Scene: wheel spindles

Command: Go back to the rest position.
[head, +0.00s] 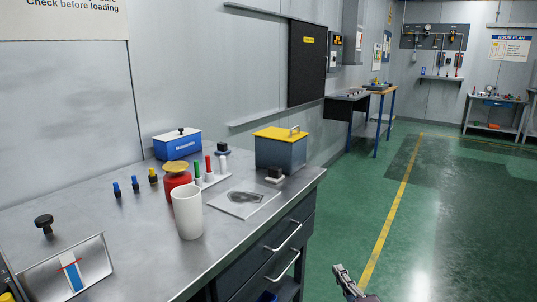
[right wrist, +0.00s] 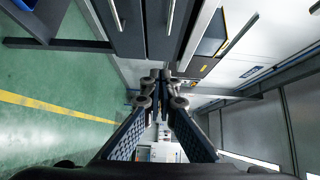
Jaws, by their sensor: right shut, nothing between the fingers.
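My right gripper (head: 350,284) shows at the bottom of the head view, right of the workbench and over the green floor. In the right wrist view its fingers (right wrist: 160,90) meet at the tips and hold nothing. It is apart from the bench and everything on it. My left gripper is not in view.
The metal workbench (head: 130,232) holds a white cup (head: 187,212), a red container (head: 176,184), a blue box (head: 177,144), a yellow-lidded box (head: 280,148) and several small parts. Its drawers (head: 275,258) face right. The green floor (head: 460,210) to the right is clear.

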